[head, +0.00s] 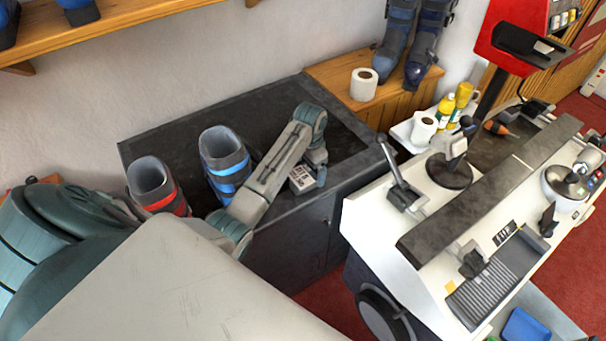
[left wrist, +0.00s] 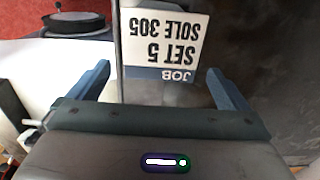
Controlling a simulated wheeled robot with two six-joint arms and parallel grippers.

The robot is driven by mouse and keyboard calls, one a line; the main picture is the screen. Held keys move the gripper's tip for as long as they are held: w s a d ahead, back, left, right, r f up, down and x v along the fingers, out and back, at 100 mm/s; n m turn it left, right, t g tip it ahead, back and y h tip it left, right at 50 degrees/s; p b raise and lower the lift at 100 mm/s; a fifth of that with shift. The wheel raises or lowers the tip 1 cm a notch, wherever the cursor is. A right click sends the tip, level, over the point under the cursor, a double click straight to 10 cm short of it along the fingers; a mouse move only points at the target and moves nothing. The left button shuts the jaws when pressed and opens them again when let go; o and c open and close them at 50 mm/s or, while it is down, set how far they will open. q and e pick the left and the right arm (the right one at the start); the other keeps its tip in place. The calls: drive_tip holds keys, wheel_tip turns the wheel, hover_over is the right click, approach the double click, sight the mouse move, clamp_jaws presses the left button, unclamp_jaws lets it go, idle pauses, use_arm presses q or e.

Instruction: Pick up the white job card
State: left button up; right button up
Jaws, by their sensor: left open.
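The white job card (head: 303,178) lies near the front edge of the dark bench top, under my left gripper. In the left wrist view the card (left wrist: 165,40) shows upside down, with "JOB", "SET 5" and "SOLE 305" printed on it and a blue-grey band along one edge. My left gripper (head: 316,178) is over the card in the head view. In the left wrist view its two blue fingers (left wrist: 158,82) are apart, one to each side of the card, with nothing held between them. Whether the fingertips touch the card cannot be told. My right gripper is not in view.
A red-banded boot (head: 155,186) and a blue-banded boot (head: 226,165) stand left of my left arm on the dark bench (head: 170,135). A white machine (head: 365,225) with levers stands to the right. Bench top behind the arm is clear.

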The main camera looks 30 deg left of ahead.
use_arm(q)
drive_tip(key=shift+s+d+r, duration=0.1)
drive_tip(key=shift+s, duration=0.1)
drive_tip(key=shift+w+f, duration=0.25)
drive_tip(key=shift+f, duration=0.1)
drive_tip(key=shift+s, duration=0.1)
drive_tip(key=shift+c, duration=0.5)
drive_tip(key=c, duration=1.5)
drive_tip(key=shift+c, duration=0.2)
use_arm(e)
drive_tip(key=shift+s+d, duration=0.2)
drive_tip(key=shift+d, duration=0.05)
